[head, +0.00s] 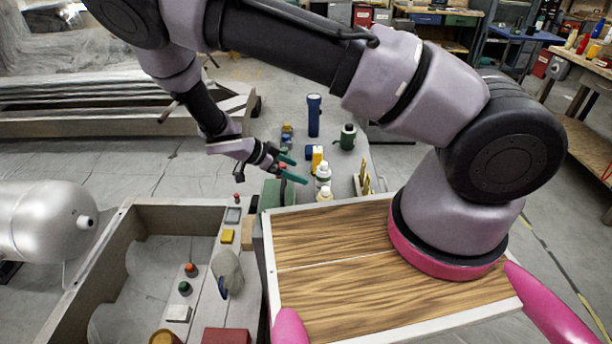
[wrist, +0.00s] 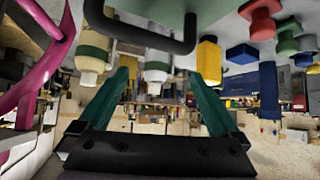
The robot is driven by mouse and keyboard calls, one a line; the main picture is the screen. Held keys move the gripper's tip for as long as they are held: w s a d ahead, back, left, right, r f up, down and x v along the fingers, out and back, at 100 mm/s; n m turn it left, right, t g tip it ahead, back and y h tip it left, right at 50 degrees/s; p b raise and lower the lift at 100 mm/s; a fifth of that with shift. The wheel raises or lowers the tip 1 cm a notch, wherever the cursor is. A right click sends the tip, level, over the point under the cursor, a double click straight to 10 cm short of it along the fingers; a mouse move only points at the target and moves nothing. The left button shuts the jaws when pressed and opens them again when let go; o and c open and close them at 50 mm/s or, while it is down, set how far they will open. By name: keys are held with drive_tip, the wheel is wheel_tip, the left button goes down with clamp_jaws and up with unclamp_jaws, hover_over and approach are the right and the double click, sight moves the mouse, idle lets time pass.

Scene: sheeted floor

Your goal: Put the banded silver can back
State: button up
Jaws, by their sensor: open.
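My gripper (head: 293,168) is open, its green fingers spread above the far end of the bench, left of two pale bottle-like containers. The wrist view, which looks upside down, shows the open gripper (wrist: 160,80) with nothing held between the fingers. One pale container with a green band (head: 323,173) stands behind another pale one (head: 325,194). Two green-banded pale containers also show in the wrist view, one left of the fingers (wrist: 92,58) and one beyond the gap (wrist: 156,66). I cannot tell which is the banded silver can.
A blue flashlight-like cylinder (head: 314,115) and a yellow block (head: 317,157) stand near the gripper. A cup of brass-coloured sticks (head: 363,181) is to the right. A wooden-topped deck (head: 330,240) lies in front. A grey open bin (head: 125,230) and small coloured knobs are left.

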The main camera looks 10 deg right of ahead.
drive_tip(key=shift+s+a+r, duration=0.1)
drive_tip(key=shift+a+r, duration=0.3)
drive_tip(key=shift+a, duration=0.1)
drive_tip(key=shift+r, duration=0.15)
drive_tip(key=d+r+n+g+y, duration=0.1)
drive_tip(key=d+r+n+y, duration=0.3)
drive_tip(key=r, duration=0.9)
drive_tip(key=d+r+g+y, duration=0.15)
drive_tip(key=r+y, duration=0.35)
drive_tip(key=r, duration=0.9)
drive_tip(key=s+d+r+n+t+y, duration=0.1)
drive_tip(key=s+d+r+n+t, duration=0.3)
drive_tip(key=r, duration=0.5)
drive_tip(key=s+d+r+n+t+y, duration=0.1)
drive_tip(key=s+d+r+n+t, duration=0.2)
drive_tip(key=s+d+r, duration=0.3)
drive_tip(key=s+r+t, duration=0.1)
drive_tip(key=s+r, duration=0.2)
drive_tip(key=shift+d+r+n+y, duration=0.3)
drive_tip(key=shift+d+n, duration=0.05)
drive_tip(key=shift+n, duration=0.05)
